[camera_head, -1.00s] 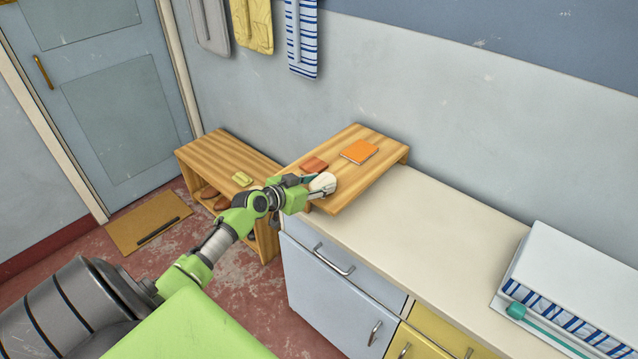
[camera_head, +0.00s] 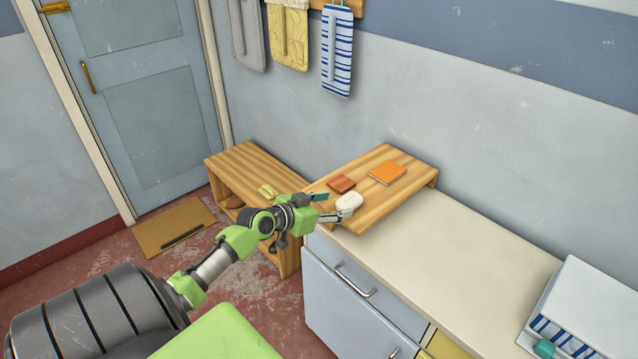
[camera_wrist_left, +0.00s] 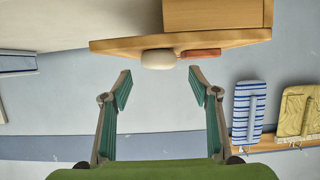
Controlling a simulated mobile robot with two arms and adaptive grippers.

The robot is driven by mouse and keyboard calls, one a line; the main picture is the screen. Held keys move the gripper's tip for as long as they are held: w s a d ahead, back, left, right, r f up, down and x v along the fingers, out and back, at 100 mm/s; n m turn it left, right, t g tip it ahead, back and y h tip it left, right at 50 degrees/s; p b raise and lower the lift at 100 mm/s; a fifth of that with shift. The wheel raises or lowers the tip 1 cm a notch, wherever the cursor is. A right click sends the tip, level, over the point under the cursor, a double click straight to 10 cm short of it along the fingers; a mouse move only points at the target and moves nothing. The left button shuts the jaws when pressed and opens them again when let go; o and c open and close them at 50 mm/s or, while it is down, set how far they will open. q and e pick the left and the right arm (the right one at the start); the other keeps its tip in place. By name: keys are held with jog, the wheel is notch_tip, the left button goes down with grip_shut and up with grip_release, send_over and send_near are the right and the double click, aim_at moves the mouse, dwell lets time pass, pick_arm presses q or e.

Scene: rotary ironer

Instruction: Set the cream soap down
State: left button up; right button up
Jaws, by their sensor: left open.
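The cream soap (camera_head: 349,203) is a rounded, pale block resting on the wooden riser shelf (camera_head: 390,209), near its front left edge. It also shows in the left wrist view (camera_wrist_left: 158,60), just beyond the fingertips. My left gripper (camera_head: 331,207) is open at the left of the soap, with its fingers spread. In the left wrist view the space between the fingers (camera_wrist_left: 160,78) is empty and the soap sits apart from both fingertips. My right gripper is in neither view.
A reddish-brown block (camera_head: 341,184) and an orange flat block (camera_head: 387,172) lie behind the soap on the riser. The counter (camera_head: 460,255) has free room right of the riser.

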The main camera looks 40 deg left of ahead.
pick_arm(q)
jog(key=v, duration=0.6)
jog(key=shift+s+b, duration=0.25)
jog(key=shift+b, duration=0.15)
